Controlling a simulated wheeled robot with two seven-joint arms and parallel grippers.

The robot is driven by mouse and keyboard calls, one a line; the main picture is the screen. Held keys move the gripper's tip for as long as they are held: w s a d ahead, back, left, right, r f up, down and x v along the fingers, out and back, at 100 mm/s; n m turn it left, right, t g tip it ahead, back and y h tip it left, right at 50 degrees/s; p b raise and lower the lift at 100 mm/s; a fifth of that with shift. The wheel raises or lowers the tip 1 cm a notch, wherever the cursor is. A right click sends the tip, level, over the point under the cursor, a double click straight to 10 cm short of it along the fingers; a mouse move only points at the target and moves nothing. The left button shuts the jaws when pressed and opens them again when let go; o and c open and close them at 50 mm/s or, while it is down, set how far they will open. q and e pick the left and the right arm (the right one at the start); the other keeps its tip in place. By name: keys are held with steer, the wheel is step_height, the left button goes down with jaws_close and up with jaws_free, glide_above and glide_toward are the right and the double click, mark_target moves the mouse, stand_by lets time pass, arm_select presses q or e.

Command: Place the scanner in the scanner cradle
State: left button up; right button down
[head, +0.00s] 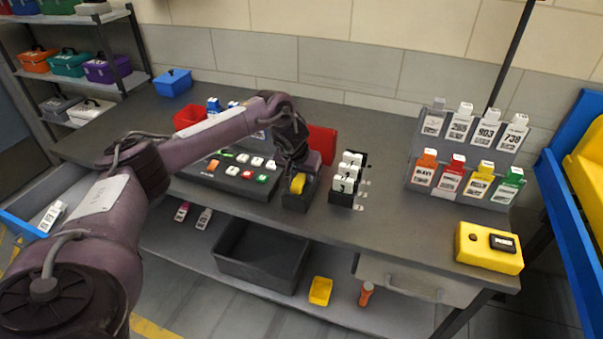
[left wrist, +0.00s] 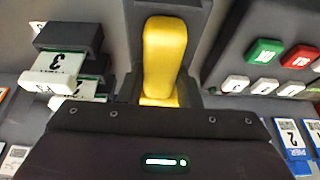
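The yellow scanner (head: 297,184) is at the dark scanner cradle (head: 296,203) in the middle of the table. In the left wrist view the yellow scanner (left wrist: 165,55) extends up from behind the dark gripper body, with dark cradle walls around its far end. I cannot tell whether it is fully seated. My left gripper (head: 300,175) is right at the scanner, coming down from above and behind it. Its fingertips are hidden or blend into the dark parts, so I cannot tell whether they hold the scanner. My right gripper is not in view.
A button panel (head: 225,176) lies left of the cradle. A dark holder with white numbered tags (head: 347,172) stands close on its right. A tag rack (head: 468,150) and a yellow box (head: 489,249) are further right. The tabletop between is clear.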

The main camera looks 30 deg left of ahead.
mark_target(299, 180)
arm_select(q)
steer(key=o, duration=0.4)
steer(key=shift+o, duration=0.2)
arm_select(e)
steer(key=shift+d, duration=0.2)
arm_select(q)
steer(key=shift+r, duration=0.2)
steer(key=v, duration=0.6)
steer(key=p+v, duration=0.2)
steer(key=v, duration=0.4)
steer(key=shift+s+f, duration=0.1)
steer(key=shift+s, duration=0.05)
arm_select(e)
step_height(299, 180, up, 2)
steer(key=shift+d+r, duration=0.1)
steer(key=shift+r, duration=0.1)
arm_select(q)
steer(key=shift+d, duration=0.1)
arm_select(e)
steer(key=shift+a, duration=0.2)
